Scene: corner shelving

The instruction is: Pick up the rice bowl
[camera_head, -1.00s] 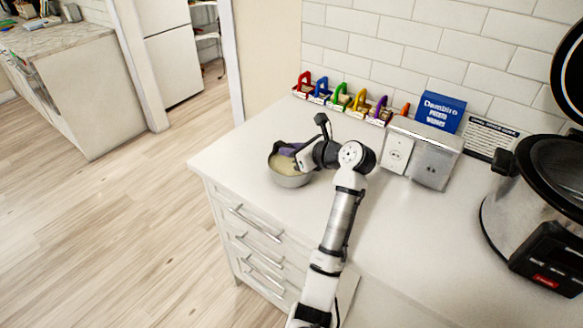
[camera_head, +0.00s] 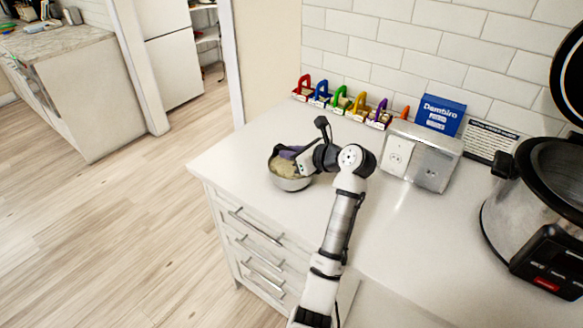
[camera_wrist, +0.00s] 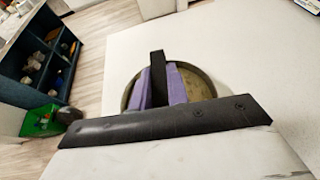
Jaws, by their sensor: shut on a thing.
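The rice bowl (camera_head: 290,184) is a round metal-grey bowl with a pale yellowish inside, near the left part of the white counter. It also shows in the wrist view (camera_wrist: 206,84), partly hidden behind my gripper. My gripper (camera_head: 292,154) reaches over the bowl from the right, with its purple finger pads at the rim. In the wrist view the purple pads of my gripper (camera_wrist: 159,88) are closed on the bowl's near-left side. The exact contact at the rim is hidden.
On the white counter (camera_head: 250,160) stand a row of coloured-handled items (camera_head: 341,101), a blue box (camera_head: 440,113), a metal outlet box (camera_head: 420,155) and a large cooker (camera_head: 540,210). The counter's left edge is close to the bowl. The counter in front is clear.

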